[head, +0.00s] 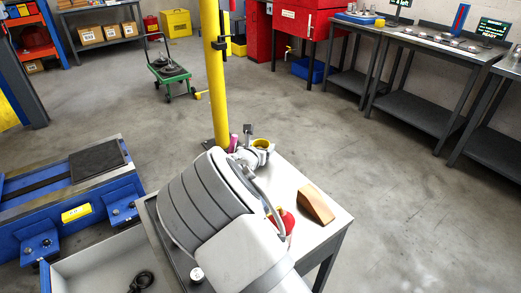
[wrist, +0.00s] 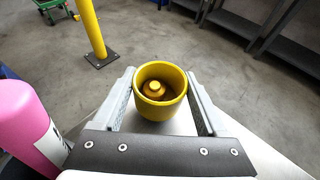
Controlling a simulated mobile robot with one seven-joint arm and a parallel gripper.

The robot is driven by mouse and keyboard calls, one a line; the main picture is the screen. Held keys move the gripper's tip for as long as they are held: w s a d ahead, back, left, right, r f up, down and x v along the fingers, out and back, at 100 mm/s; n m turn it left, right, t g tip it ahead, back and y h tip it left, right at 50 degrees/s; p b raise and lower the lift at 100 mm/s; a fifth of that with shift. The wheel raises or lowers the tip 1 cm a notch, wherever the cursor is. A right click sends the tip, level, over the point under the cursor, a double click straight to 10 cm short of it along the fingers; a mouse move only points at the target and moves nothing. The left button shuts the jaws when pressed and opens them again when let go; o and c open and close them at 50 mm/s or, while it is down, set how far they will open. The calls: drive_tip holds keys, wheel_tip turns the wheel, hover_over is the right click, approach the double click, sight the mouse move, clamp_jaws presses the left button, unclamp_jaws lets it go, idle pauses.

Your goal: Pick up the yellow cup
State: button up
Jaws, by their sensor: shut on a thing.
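The yellow cup (wrist: 160,112) sits between the two grey fingers of my gripper (wrist: 161,76) in the wrist view. My gripper is shut on it, one finger on each side. The cup is upright with its open top facing the camera, and a yellow knob-like shape shows inside. In the head view the yellow cup (head: 264,145) shows at the far end of the small table, partly hidden by my gripper (head: 254,144). I cannot tell whether its base touches the table.
A pink bottle (wrist: 30,122) stands close to the left of my gripper. The small table (head: 335,222) also bears a wooden block (head: 316,205) and a red object (head: 287,222) partly behind my arm. A yellow post (head: 216,80) rises just beyond the table. Open floor lies right.

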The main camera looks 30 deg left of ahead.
wheel_tip(320, 180, up, 3)
drive_tip(key=shift+p, duration=0.35)
drive_tip(key=s+d+r, duration=0.1)
drive_tip(key=d+r, duration=0.2)
drive_tip(key=d, duration=0.2)
drive_tip(key=s+d+r+b, duration=0.1)
drive_tip(key=s+d+r, duration=0.1)
drive_tip(key=d, duration=0.4)
drive_tip(key=shift+s+r, duration=0.3)
drive_tip(key=shift+r, duration=0.35)
drive_tip(key=shift+d, duration=0.1)
